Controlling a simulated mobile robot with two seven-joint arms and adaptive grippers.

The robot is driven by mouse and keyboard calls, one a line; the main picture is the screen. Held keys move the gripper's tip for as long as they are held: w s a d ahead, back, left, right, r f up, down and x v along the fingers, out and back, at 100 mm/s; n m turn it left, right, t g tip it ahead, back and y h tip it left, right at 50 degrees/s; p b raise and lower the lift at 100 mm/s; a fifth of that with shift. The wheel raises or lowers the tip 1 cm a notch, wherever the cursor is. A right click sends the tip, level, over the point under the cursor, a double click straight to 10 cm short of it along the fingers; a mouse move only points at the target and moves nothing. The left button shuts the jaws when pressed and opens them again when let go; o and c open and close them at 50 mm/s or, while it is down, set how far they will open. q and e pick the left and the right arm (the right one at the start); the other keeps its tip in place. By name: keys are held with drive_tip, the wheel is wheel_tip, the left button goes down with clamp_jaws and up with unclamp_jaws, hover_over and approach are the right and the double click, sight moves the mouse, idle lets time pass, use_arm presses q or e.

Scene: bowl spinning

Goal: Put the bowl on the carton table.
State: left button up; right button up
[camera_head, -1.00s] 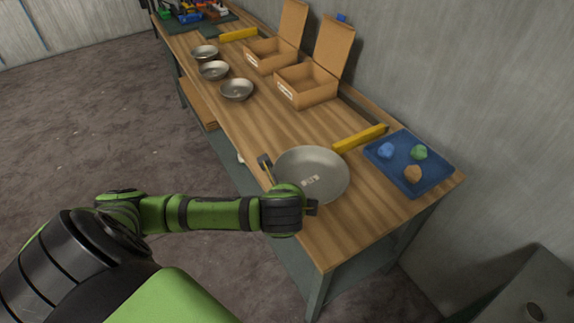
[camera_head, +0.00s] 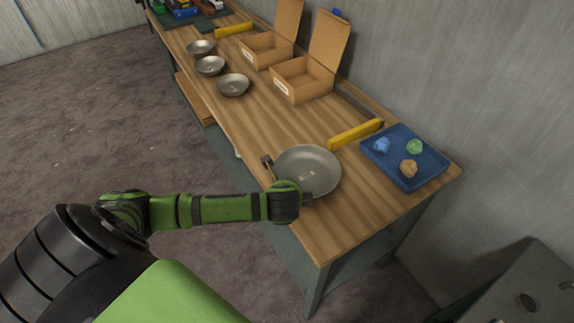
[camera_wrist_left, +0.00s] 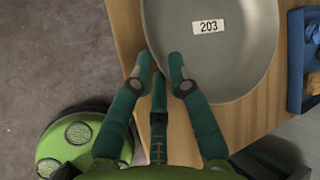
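The large grey bowl (camera_head: 310,165) is at the near edge of the wooden table (camera_head: 345,220) that bears the cartons. In the left wrist view the bowl (camera_wrist_left: 240,55) carries a white label reading 203. My left gripper (camera_head: 288,183) is at the bowl's near left rim. In the left wrist view its green fingers (camera_wrist_left: 160,68) close in around the rim, with the right fingertip over the bowl's inside; the contact is partly hidden. I cannot tell whether the bowl touches the tabletop. My right gripper is not in view.
Two open cartons (camera_head: 303,82) (camera_head: 266,50) stand at the back. Several smaller bowls (camera_head: 233,85) line the front edge. A yellow bar (camera_head: 355,133) and a blue tray (camera_head: 432,170) with coloured lumps lie behind and right of the bowl.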

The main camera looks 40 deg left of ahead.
use_arm(q)
drive_tip(key=shift+r, duration=0.1)
drive_tip(key=v, duration=1.2)
